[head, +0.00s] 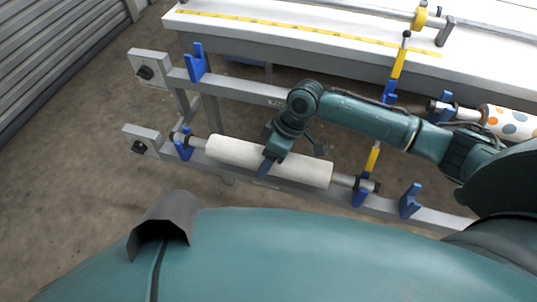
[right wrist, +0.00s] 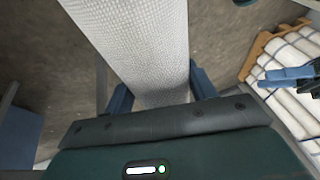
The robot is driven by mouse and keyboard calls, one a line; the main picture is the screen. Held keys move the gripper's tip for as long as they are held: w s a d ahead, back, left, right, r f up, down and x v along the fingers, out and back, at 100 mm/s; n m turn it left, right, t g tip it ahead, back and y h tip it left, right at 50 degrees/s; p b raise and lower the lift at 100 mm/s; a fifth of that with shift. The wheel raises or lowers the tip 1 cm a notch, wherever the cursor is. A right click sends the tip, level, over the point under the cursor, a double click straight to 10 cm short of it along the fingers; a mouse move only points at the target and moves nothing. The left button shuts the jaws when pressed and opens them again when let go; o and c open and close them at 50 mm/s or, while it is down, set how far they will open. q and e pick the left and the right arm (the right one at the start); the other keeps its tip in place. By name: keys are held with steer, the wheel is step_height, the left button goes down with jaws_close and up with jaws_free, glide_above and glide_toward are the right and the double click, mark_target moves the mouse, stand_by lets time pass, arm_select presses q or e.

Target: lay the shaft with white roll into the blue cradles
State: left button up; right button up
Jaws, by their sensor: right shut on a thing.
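The shaft (head: 343,179) with the white roll (head: 232,152) lies lengthwise over the lower grey rail in the head view. Its left end is at a blue cradle (head: 184,150) and its right end is at another blue cradle (head: 360,198). I cannot tell whether the ends rest in them or hover just above. My right gripper (head: 275,157) is shut on the white roll near its middle, coming from above. In the right wrist view the textured white roll (right wrist: 140,45) runs between the two blue-green fingers. My left gripper is not in view.
A parallel upper rail (head: 240,89) carries another blue cradle (head: 195,64) and a shaft with a dotted roll (head: 510,122). A spare blue cradle (head: 410,201) stands farther right on the lower rail. A white table (head: 300,22) with a yellow tape lies behind.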

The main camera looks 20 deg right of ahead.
steer(key=shift+f, duration=0.4)
stand_by(0.4)
steer(key=o, duration=1.5)
steer(key=shift+f, duration=0.15)
steer(key=p+v, duration=0.1)
steer(key=v, duration=1.2)
